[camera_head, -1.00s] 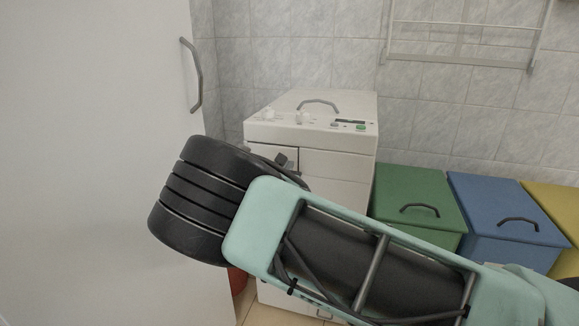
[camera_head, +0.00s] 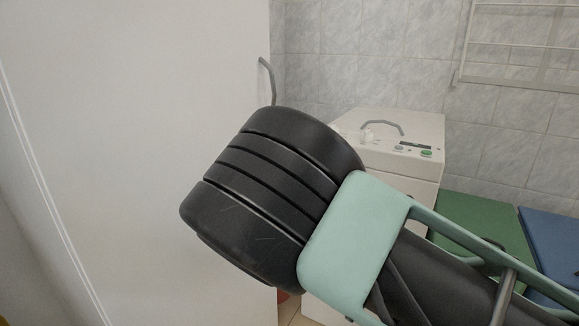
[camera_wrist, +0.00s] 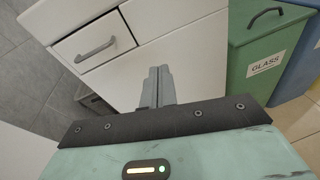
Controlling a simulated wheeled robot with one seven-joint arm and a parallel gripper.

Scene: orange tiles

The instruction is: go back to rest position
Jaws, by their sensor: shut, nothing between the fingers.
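My gripper (camera_wrist: 158,88) shows in the wrist view with its two grey fingers together and nothing between them. It points toward the white front of a washing-machine-like cabinet (camera_wrist: 185,50). I cannot tell how far its tips are from that front. In the head view my black and teal arm crosses the lower middle, and the gripper is hidden.
The white cabinet (camera_head: 405,155) stands against the tiled wall. A large white door with a grey handle (camera_head: 267,80) fills the left. Green (camera_head: 485,225) and blue (camera_head: 555,235) bins stand at the right. A wall rack (camera_head: 515,50) hangs above.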

